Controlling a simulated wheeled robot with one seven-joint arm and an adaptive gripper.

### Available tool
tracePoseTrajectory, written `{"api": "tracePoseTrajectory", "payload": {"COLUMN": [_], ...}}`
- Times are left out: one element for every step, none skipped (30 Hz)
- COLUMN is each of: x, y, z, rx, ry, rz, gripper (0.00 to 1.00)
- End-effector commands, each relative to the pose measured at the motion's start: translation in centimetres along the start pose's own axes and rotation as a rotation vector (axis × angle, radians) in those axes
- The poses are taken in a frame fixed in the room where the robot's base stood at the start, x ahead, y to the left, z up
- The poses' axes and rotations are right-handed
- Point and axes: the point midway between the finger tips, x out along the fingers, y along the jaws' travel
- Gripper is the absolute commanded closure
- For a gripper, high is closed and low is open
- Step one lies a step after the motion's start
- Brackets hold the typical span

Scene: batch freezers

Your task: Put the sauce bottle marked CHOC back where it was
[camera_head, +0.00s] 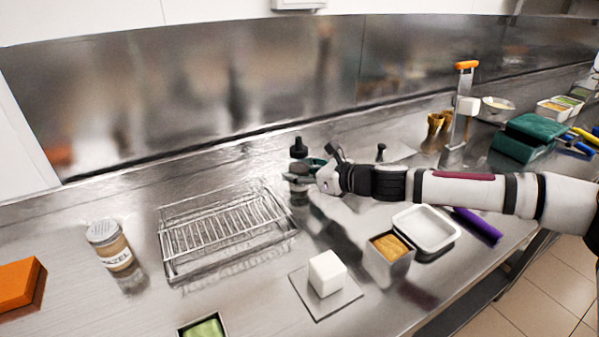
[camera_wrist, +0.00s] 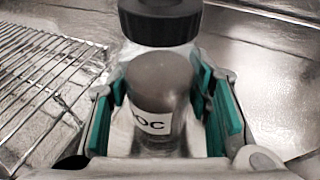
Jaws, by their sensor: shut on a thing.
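The CHOC sauce bottle has a black cap (camera_head: 299,148) and stands upright beside the wire rack's right end. In the wrist view its grey-brown body (camera_wrist: 161,84) carries a white label reading "OC"; the rest of the word is hidden. My gripper (camera_head: 302,174) reaches in from the right and is shut on the bottle, with teal pads on both sides of it in the wrist view (camera_wrist: 160,105). I cannot tell whether the base touches the counter.
The wire rack (camera_head: 225,232) is left of the bottle. A labelled shaker jar (camera_head: 113,248) stands farther left. A white block (camera_head: 326,273) on a plate, a tin with tan contents (camera_head: 388,259) and a white tray (camera_head: 427,230) are in front. Bare counter lies behind the rack.

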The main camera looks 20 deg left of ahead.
Motion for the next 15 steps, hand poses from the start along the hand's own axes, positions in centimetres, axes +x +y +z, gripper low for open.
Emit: {"api": "tracePoseTrajectory", "payload": {"x": [0.03,0.03,0.02,0.02,0.02,0.02,0.02,0.02,0.02,0.02,0.02,0.02,0.02,0.02,0.02], "y": [0.03,0.02,0.02,0.02,0.02,0.02,0.02,0.01,0.01,0.01,0.01,0.01,0.01,0.01,0.0], "z": [0.0,-0.01,0.01,0.01,0.01,0.01,0.0,-0.06,-0.05,-0.05,-0.05,-0.04,-0.04,-0.04,-0.04], "rx": [-0.001,-0.002,-0.002,-0.002,-0.002,-0.002,-0.002,-0.001,-0.001,-0.001,-0.001,-0.001,-0.001,-0.001,-0.001], "ry": [-0.001,-0.001,-0.001,-0.001,-0.001,-0.001,-0.001,0.0,0.0,0.0,0.0,0.0,0.0,0.0,0.0], "rz": [0.0,0.0,0.0,0.0,0.0,0.0,0.0,0.0,0.0,0.0,0.0,0.0,0.0,0.0,0.0], "gripper": [0.83,0.83,0.83,0.83,0.83,0.83,0.83,0.48,0.39,0.34,0.34,0.34,0.34,0.34,0.34]}}
